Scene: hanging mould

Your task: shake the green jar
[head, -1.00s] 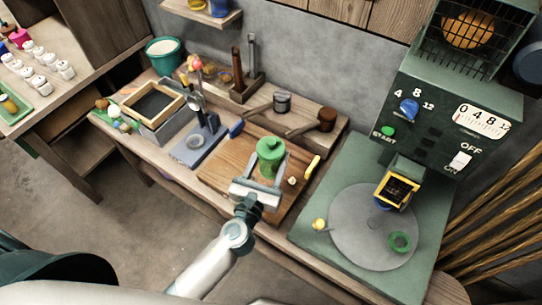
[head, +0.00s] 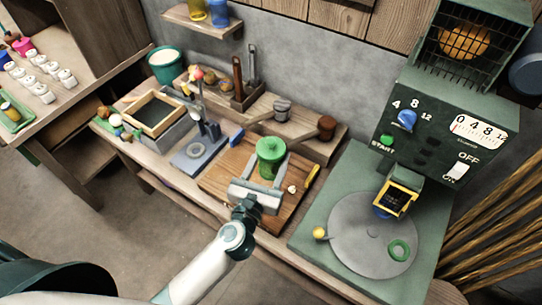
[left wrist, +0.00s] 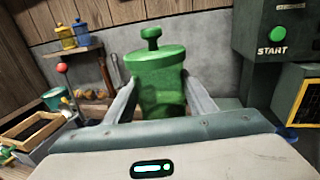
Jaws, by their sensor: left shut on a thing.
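The green jar (head: 271,160) has a lid with a knob and stands upright over the wooden board (head: 240,168). My left gripper (head: 268,178) reaches it from the front and is shut on it, with one finger on each side. In the left wrist view the jar (left wrist: 157,85) sits between the two fingers (left wrist: 157,100), upright, its lid on. Its base is hidden by the gripper, so I cannot tell whether it touches the board. My right gripper is not in view.
A yellow-handled tool (head: 312,178) and a small pale knob (head: 292,189) lie right of the jar. A blue block (head: 236,135) is to its left. A green machine with a round grey plate (head: 350,225) stands at the right. A wooden-framed box (head: 152,112) is at the left.

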